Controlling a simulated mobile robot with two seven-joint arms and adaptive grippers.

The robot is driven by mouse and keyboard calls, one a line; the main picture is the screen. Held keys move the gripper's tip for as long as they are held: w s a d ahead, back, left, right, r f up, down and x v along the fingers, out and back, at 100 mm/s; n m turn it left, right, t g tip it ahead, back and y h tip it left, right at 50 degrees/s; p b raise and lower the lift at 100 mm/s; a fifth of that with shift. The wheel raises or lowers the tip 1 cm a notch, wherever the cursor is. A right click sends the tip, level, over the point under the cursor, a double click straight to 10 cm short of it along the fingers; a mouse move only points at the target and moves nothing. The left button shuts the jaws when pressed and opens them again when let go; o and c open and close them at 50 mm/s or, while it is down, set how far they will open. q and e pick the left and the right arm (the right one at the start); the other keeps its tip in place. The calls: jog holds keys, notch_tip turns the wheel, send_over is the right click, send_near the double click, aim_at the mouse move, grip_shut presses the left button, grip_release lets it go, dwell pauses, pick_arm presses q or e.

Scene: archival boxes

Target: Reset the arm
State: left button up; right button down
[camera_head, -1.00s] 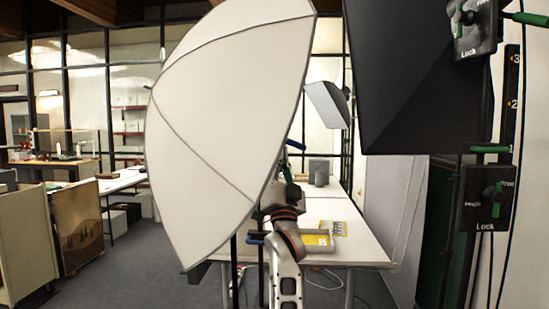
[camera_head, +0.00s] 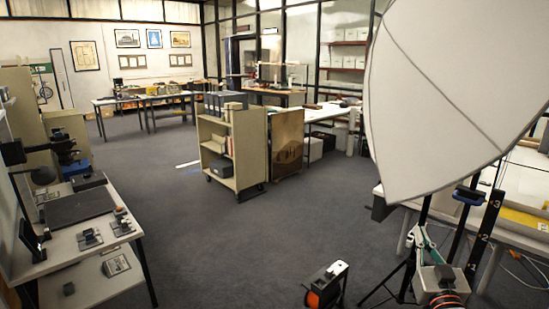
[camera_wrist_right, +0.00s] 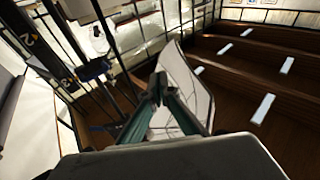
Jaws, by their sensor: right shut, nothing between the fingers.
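My right gripper (camera_head: 422,236) shows at the lower right of the head view, with its green fingers pointing up. It is in front of the stands below a large white umbrella (camera_head: 440,90). In the right wrist view the green fingers (camera_wrist_right: 160,92) meet at their tips and hold nothing. The umbrella's white panel (camera_wrist_right: 182,92) shows behind them, with the ceiling lights beyond. The wrist camera looks upward. I cannot make out my left gripper in either view.
Grey boxes stand on a beige cart (camera_head: 235,155) beside a brown panel (camera_head: 287,140). A desk with a dark pad (camera_head: 78,206) is at left. A white table (camera_head: 515,225) is at right. A black and orange object (camera_head: 326,287) is at the bottom. The central carpet is clear.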

jog(key=s+a+f+n+g+y, duration=0.2)
jog(key=s+a+f, duration=0.35)
jog(key=f, duration=0.35)
jog(key=s+a+f+n+g+y, duration=0.15)
jog(key=s+a+f, duration=0.35)
jog(key=f, duration=0.5)
jog(key=s+a+f+n+g+y, duration=0.1)
jog(key=s+a+f+g+y, duration=0.15)
jog(key=s+f, duration=0.55)
jog(key=s+a+f+n+g, duration=0.1)
jog(key=s+a+f+g, duration=0.2)
jog(key=s+a+f, duration=0.3)
jog(key=s+f, duration=0.2)
jog(key=s, duration=0.2)
jog(key=shift+s+a+f, duration=0.15)
jog(key=shift+a+f, duration=0.05)
jog(key=shift+f, duration=0.2)
jog(key=shift+n, duration=0.25)
